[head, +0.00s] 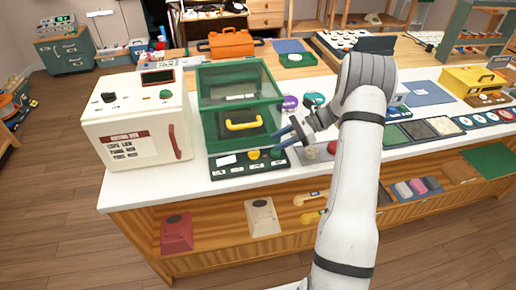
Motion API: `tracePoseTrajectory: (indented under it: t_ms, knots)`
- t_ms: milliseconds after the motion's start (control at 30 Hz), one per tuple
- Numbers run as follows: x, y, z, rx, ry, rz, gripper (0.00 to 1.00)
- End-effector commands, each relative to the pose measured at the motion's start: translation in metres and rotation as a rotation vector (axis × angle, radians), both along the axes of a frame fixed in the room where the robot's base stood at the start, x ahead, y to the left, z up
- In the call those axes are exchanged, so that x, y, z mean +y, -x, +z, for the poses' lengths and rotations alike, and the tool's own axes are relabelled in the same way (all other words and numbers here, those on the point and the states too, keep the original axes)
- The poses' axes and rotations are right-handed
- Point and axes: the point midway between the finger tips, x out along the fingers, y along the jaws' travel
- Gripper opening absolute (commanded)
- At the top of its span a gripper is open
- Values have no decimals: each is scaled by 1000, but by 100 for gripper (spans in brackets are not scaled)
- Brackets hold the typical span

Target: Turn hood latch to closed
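A green-framed hood (239,100) with clear panes stands on the white counter, with a yellow handle (243,123) on its front. A dark green control panel (232,170) lies at its foot, carrying a yellow knob (253,155), a green knob (275,152) and a white label. I cannot tell which part is the hood latch. My gripper (281,138) is just right of the hood's lower front corner, above the panel's right end. Its fingers point left and look parted, with nothing seen between them. My arm hides part of the counter on the right.
A white cabinet machine (135,123) with a red handle stands left of the hood. Purple and teal round items (290,102) are behind my gripper. A yellow box (472,81) stands far right.

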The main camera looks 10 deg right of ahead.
Motion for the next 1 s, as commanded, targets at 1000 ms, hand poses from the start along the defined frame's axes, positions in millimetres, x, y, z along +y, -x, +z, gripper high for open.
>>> tracePoseTrajectory:
  t_ms: [1000]
  knots:
    - [67,-4,-36,17,-25,-24,34]
